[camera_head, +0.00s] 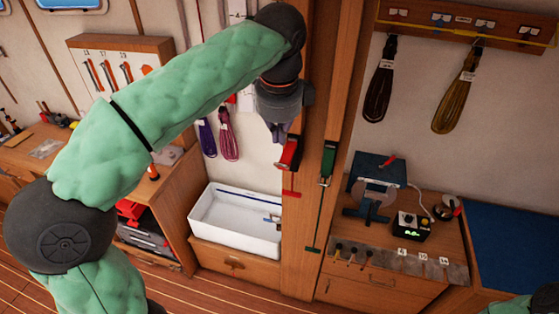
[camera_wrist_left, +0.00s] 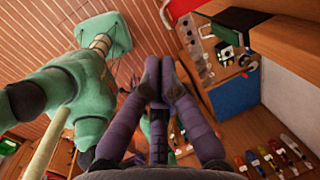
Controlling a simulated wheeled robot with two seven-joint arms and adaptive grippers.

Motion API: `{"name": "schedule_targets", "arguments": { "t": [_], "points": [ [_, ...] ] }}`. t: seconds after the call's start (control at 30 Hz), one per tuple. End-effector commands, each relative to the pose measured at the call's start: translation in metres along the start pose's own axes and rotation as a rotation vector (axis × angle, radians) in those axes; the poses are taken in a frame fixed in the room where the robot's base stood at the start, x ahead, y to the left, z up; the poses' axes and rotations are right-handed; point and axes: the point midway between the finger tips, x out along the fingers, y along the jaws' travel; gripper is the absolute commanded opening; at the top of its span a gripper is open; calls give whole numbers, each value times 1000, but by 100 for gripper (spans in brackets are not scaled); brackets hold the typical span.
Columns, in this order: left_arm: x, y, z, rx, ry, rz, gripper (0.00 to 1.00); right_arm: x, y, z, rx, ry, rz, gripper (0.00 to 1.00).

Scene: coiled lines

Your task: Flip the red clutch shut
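The red clutch (camera_head: 288,153) is a small red block with a dark part, mounted on the wooden post. A red line with a red crossbar hangs below it. My left gripper (camera_head: 279,131) reaches in from the upper left and points down just above and beside the clutch; I cannot tell whether it touches. In the left wrist view its two purple-grey fingers (camera_wrist_left: 160,70) come together at the tips, with nothing visible between them. The clutch's lever position is partly hidden and too small to judge. My right gripper is not in view.
A green clutch (camera_head: 328,158) sits on the post to the right, with its own line. A white tray (camera_head: 238,243) stands below left. A blue machine (camera_head: 378,168) and a small control box (camera_head: 410,224) stand on the right bench. Coils hang on the wall.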

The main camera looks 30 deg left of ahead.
Motion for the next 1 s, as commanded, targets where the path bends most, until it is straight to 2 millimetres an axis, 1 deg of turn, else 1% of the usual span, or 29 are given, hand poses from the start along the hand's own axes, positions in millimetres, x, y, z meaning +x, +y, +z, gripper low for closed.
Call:
{"name": "schedule_targets", "arguments": {
  "t": [0.03, 0.3, 0.5, 0.7, 1.0],
  "points": [
    [12, 1, 1, -1, -2, 5, 0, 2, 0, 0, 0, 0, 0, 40],
    [61, 1, 1, -1, -2, 4, 0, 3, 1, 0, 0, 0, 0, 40],
    [88, 1, 1, -1, -1, 3, 0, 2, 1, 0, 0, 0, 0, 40],
    [100, 0, 0, -1, 0, 1, 0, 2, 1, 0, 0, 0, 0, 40],
    [101, 0, 0, 0, 1, 0, 0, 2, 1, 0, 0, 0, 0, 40]
  ]
}}
